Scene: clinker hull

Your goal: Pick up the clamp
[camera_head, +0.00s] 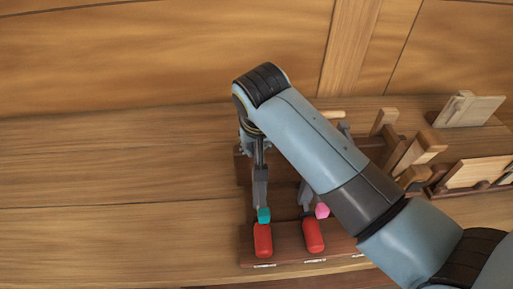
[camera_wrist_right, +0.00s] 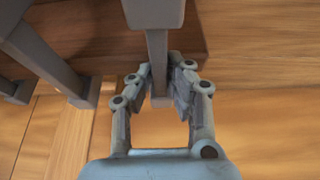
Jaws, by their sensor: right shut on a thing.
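Two clamps with grey bars and red handles show in the head view. One clamp (camera_head: 263,238) has a teal piece above its handle; the other (camera_head: 313,234), to its right, has a pink piece. My right gripper (camera_head: 251,144) reaches down at the far end of the teal-marked clamp, partly hidden by my wrist. In the right wrist view, my right gripper (camera_wrist_right: 160,83) is shut on a grey clamp bar (camera_wrist_right: 157,50), its fingers on both sides. Other grey bars stand to the left there. My left gripper is not in view.
The clamps are at a dark wooden rack (camera_head: 285,258). Wooden pieces and a holder (camera_head: 475,172) stand to the right, behind and beside my right arm. The plank surface on the left is clear. A wooden wall rises behind.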

